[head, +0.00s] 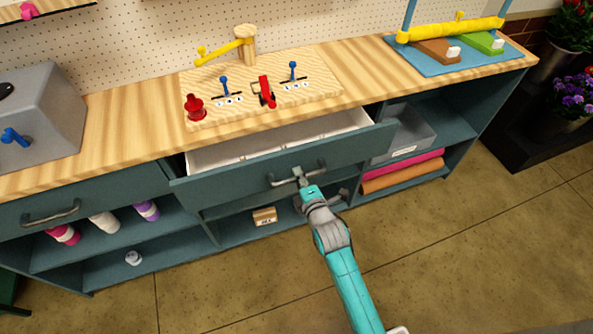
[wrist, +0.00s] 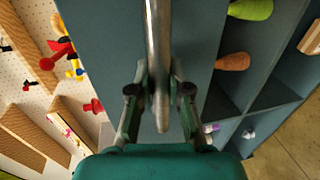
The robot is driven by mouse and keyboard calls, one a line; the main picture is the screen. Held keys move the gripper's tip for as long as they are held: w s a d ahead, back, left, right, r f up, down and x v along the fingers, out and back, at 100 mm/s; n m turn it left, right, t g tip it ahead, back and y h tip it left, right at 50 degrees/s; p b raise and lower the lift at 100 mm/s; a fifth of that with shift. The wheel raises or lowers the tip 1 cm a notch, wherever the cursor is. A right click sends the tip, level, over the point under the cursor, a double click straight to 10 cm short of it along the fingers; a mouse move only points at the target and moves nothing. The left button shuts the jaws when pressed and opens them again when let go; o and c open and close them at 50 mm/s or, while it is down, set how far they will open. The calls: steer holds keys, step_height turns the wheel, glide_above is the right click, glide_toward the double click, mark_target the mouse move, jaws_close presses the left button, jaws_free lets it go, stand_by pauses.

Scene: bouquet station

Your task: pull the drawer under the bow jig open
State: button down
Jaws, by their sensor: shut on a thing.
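The drawer (head: 230,180) under the bow jig (head: 315,92) stands partly open. Its dark teal front is out from the cabinet and its pale, divided inside shows below the counter. The bow jig is a wooden board with blue and red levers on the counter above it. My gripper (head: 300,175) is at the drawer's grey bar handle (head: 276,182) and shut on it. In the wrist view, the handle (wrist: 157,45) runs between the two fingers of my gripper (wrist: 160,92), with the drawer front (wrist: 100,45) behind it. The inner contact faces are partly hidden.
A closed drawer with a handle (head: 50,216) is at the left. Open shelves below hold colored spools (head: 104,222), a small wooden box (head: 264,216) and a grey bin (head: 402,140). Dark flower stands are at the far right. The floor in front is clear.

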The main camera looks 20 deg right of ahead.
steer(key=f+v, duration=0.2)
steer(key=v, duration=0.9)
steer(key=shift+s+f, duration=0.2)
steer(key=c, duration=1.1)
jaws_free()
steer(key=v, duration=1.2)
steer(key=shift+s, duration=0.1)
steer(key=s+r+m, duration=0.3)
steer(key=s+m, duration=0.6)
steer(key=s, duration=0.2)
steer(key=s+r+m, duration=0.4)
steer(key=s+m, duration=0.5)
steer(key=s, duration=0.2)
steer(key=shift+s+g, duration=0.2)
steer(key=shift+g, duration=0.2)
